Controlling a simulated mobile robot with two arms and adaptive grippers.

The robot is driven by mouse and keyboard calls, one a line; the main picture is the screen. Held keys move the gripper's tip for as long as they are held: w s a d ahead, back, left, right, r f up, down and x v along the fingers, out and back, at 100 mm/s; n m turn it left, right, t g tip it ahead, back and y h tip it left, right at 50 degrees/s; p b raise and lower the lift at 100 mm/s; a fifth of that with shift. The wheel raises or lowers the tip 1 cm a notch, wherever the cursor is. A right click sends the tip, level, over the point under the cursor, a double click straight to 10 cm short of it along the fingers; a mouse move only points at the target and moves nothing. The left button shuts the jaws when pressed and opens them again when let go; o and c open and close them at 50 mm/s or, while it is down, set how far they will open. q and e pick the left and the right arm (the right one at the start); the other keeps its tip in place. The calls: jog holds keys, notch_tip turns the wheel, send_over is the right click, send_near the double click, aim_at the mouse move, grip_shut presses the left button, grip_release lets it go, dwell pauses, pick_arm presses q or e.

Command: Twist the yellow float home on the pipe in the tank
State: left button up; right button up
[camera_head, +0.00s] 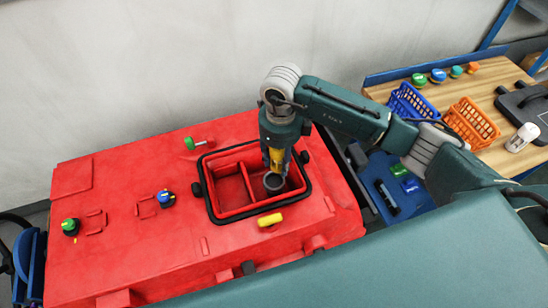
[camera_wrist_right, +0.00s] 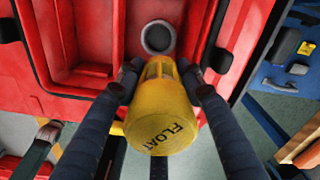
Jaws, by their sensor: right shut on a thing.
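The yellow float (camera_wrist_right: 163,112), marked FLOAT, is held between the two fingers of my right gripper (camera_wrist_right: 158,72) in the right wrist view. In the head view the right gripper (camera_head: 277,163) points down into the right part of the open tank (camera_head: 233,212), with part of the yellow float (camera_head: 276,158) showing between its fingers. The grey pipe (camera_head: 273,182) stands in that right compartment; its round open mouth (camera_wrist_right: 158,37) also shows just beyond the float in the wrist view. The float looks apart from the pipe; the exact gap is unclear. My left gripper is not in view.
The red scrubber body (camera_head: 120,210) surrounds the tank, which has a black rim and inner dividers. A yellow handle (camera_head: 270,219) lies at its front edge. Coloured knobs stand left. A wooden bench with a blue basket (camera_head: 412,103) and an orange basket (camera_head: 470,122) is at right.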

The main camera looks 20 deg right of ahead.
aim_at(274, 161)
jog(key=f+m, duration=0.1)
jog(key=w+f+m, duration=0.1)
jog(key=m, duration=0.1)
jog(key=w+f+m, duration=0.1)
jog(key=m, duration=0.1)
jog(key=shift+w+a+f+b, duration=0.1)
jog(key=shift+a+f+b, duration=0.2)
jog(key=shift+a, duration=0.05)
jog(key=shift+f+b, duration=1.65)
jog(key=shift+f, duration=0.85)
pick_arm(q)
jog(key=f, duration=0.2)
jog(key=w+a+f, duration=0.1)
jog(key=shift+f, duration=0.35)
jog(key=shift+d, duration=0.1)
pick_arm(e)
jog(key=shift+f+n+b, duration=0.1)
jog(key=shift+n+b, duration=0.5)
jog(key=shift+n, duration=0.3)
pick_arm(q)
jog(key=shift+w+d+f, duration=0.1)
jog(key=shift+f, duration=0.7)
pick_arm(e)
jog(key=shift+n, duration=0.3)
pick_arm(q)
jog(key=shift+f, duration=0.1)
